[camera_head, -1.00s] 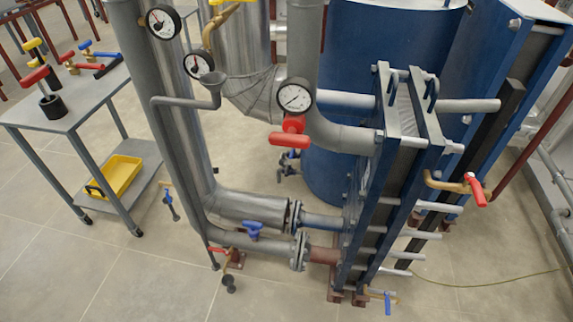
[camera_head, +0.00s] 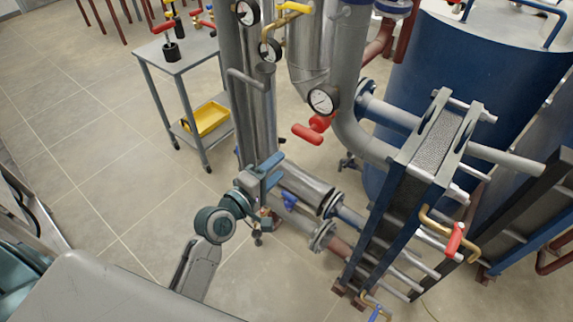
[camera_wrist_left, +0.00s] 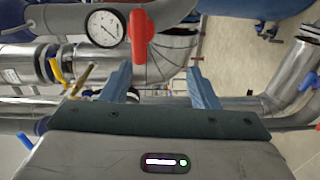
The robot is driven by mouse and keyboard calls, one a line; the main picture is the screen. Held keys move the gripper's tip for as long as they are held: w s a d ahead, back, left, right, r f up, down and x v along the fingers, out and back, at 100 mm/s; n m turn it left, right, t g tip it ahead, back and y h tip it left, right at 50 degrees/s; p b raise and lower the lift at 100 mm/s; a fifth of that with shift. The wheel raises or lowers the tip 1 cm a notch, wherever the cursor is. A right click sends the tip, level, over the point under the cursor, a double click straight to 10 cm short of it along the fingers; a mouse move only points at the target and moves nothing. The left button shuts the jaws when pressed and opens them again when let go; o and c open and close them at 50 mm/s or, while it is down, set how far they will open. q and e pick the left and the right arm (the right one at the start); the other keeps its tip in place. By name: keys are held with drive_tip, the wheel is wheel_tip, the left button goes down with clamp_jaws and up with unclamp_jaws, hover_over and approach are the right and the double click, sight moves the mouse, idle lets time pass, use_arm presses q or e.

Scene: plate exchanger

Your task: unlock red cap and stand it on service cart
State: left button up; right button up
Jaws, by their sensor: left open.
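The red cap (camera_head: 308,133), a red handle with a rounded hub, sits on the grey pipe just below a round white gauge (camera_head: 323,100). It also shows in the left wrist view (camera_wrist_left: 141,38), upright in the picture beside the gauge. The service cart (camera_head: 183,53) stands at the upper left, with red-handled parts on its top. My left gripper (camera_head: 273,172) is open and empty, below and left of the red cap in the head view. In the left wrist view its blue fingers (camera_wrist_left: 160,82) are apart, and the cap lies above them. My right gripper is not in view.
Vertical grey pipes stand between the cart and the red cap. The blue-framed plate exchanger (camera_head: 412,185) is at the right, with a blue tank (camera_head: 470,65) behind it. A yellow bin (camera_head: 207,119) sits on the cart's lower shelf. Floor at the left is clear.

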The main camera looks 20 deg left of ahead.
sight(303, 138)
use_arm(q)
drive_tip(key=shift+n+t, duration=0.3)
drive_tip(key=w+d+r, duration=0.1)
drive_tip(key=w, duration=0.2)
drive_tip(key=w+d, duration=0.1)
drive_tip(key=w, duration=0.2)
drive_tip(key=w+d+r, duration=0.1)
drive_tip(key=w+d, duration=0.1)
drive_tip(key=w, duration=0.1)
drive_tip(key=shift+w+r+b, duration=0.3)
drive_tip(key=shift+w+r, duration=0.05)
drive_tip(key=shift+w, duration=0.05)
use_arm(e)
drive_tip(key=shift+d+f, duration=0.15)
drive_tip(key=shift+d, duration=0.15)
use_arm(q)
clamp_jaws()
drive_tip(key=shift+r, duration=0.1)
